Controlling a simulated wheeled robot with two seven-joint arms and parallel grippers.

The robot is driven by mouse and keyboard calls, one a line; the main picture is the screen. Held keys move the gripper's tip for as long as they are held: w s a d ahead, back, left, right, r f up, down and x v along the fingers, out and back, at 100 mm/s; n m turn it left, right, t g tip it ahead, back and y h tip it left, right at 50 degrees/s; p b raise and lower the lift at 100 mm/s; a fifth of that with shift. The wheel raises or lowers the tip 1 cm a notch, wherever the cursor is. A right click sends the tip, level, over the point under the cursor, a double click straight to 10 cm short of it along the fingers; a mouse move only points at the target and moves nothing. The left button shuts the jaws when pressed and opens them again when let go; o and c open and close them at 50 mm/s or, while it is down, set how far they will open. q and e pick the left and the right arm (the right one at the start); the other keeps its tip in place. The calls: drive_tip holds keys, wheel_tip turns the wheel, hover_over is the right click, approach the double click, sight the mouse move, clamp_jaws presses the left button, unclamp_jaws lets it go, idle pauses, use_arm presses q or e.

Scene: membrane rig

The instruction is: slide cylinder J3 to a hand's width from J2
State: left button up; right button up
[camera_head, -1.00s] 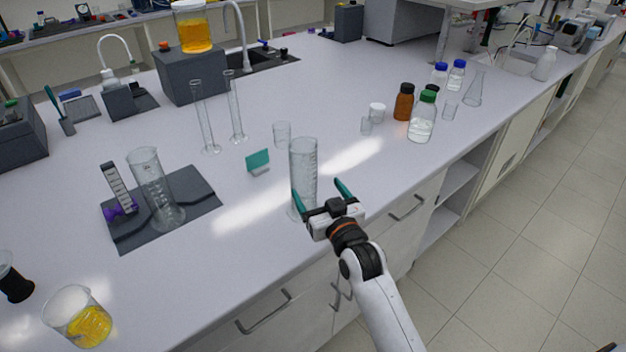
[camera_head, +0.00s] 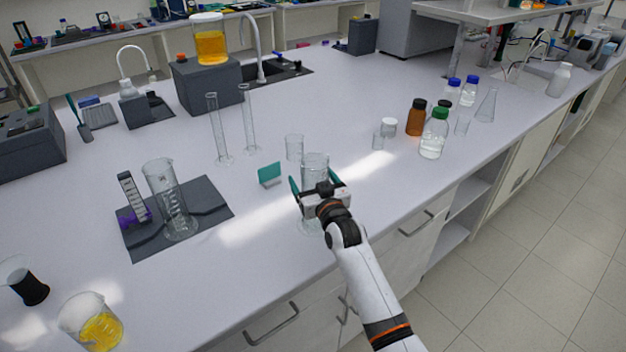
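A clear, tall graduated cylinder (camera_head: 315,165) stands upright near the bench's front edge. My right gripper (camera_head: 311,184) is at this cylinder from the front, with its teal fingers around it. I cannot tell whether they press on the glass; the gripper body hides the cylinder's lower part. Another wide graduated cylinder (camera_head: 168,200) stands on a dark grey mat (camera_head: 215,205) at left. Two slim cylinders (camera_head: 217,128) and (camera_head: 249,120) stand further back. No J2 or J3 label is readable, so I cannot tell which is which. My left gripper is not in view.
A teal card in a stand (camera_head: 269,174) and a small beaker (camera_head: 294,147) are close to the held-at cylinder. A slanted scale strip (camera_head: 132,196) is on the mat. Bottles (camera_head: 433,135) stand at right. Bench between mat and gripper is clear.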

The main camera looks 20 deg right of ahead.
drive_tip(key=c, duration=1.3)
drive_tip(key=shift+w+a+b, duration=0.1)
drive_tip(key=shift+w+a, duration=0.2)
drive_tip(key=shift+a, duration=0.65)
drive_tip(key=shift+w+a+b, duration=0.15)
drive_tip(key=shift+w+a, duration=0.1)
drive_tip(key=shift+a, duration=0.7)
drive_tip(key=shift+w+a+b, duration=0.1)
drive_tip(key=shift+w+a, duration=0.2)
drive_tip(key=shift+a, duration=0.65)
